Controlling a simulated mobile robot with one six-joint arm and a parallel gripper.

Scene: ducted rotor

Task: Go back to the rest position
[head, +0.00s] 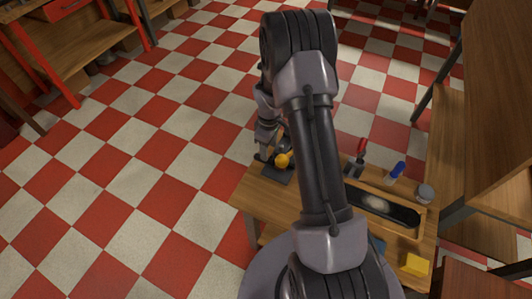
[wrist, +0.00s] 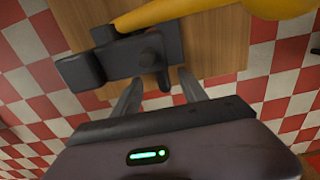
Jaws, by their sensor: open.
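My gripper (wrist: 160,84) is open, its two grey fingers apart and pointing towards a black fixture (wrist: 118,57). A dark knob on the fixture shows just beyond the gap between the fingertips. I see nothing held, though contact with the fixture cannot be told. A yellow part (wrist: 178,10) reaches from the fixture to the upper right in the wrist view. In the head view my gripper (head: 263,157) is low at the left edge of the small wooden table (head: 252,192), beside a yellow rounded part (head: 283,160). My arm hides the table's middle.
A wooden tray with a dark insert (head: 385,209) is right of my arm. Around it are a red-handled tool (head: 360,152), a blue item (head: 397,170), a grey round item (head: 425,193) and a yellow block (head: 416,265). A large wooden table (head: 500,90) stands right; checkered floor is clear left.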

